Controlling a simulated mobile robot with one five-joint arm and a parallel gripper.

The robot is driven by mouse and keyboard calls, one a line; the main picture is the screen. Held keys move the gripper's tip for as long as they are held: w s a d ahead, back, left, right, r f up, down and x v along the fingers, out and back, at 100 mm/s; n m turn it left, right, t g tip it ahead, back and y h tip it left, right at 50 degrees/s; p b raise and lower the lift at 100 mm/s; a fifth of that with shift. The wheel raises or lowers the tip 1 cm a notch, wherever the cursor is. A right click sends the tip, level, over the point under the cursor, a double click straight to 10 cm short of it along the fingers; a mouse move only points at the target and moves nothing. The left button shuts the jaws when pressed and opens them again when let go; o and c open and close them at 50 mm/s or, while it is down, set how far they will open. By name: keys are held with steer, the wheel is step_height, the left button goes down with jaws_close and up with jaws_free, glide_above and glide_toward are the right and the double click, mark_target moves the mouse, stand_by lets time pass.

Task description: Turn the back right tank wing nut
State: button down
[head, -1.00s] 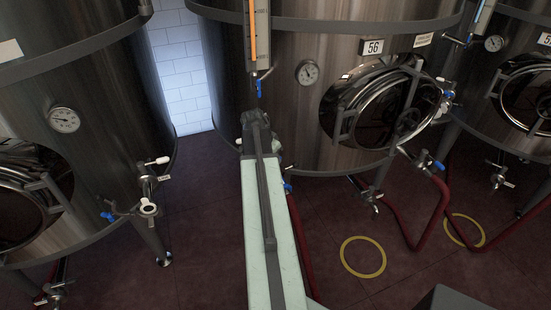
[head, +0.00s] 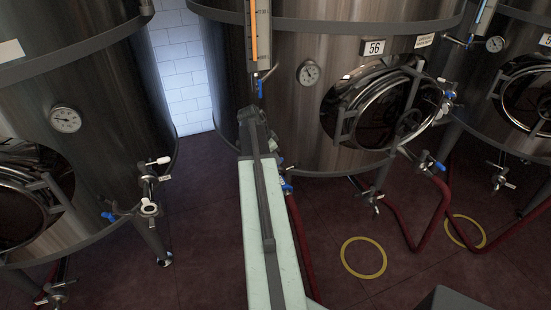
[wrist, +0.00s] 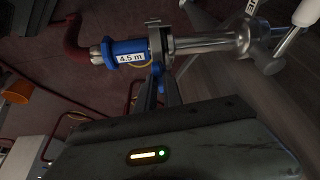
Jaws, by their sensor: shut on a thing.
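In the wrist view my gripper (wrist: 164,82) reaches up to a steel clamp (wrist: 155,42). The clamp joins a blue hose coupling (wrist: 124,53) with a "4.5 m" label to a steel pipe (wrist: 205,43). My fingers are shut on the small wing nut at the clamp's lower side, which is mostly hidden between them. Its turn angle cannot be told. In the head view my arm covers the gripper and the nut. Part of the blue coupling (head: 287,187) shows just right of my arm, low in front of tank 56 (head: 290,120).
A red hose (head: 300,240) runs down beside my arm. Another tank (head: 100,110) with protruding valves (head: 149,208) stands on the left. A third tank stands at the far right. Yellow rings (head: 363,257) mark the dark red floor. Open floor lies between the left tank and my arm.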

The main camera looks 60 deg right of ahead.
steer(key=c, duration=1.5)
jaws_free()
steer(key=shift+s, duration=0.2)
steer(key=shift+w, duration=0.1)
steer(key=p+v, duration=0.7)
steer(key=shift+w+a+r, duration=0.1)
steer(key=shift+a+r, duration=0.05)
steer(key=shift+r, duration=0.2)
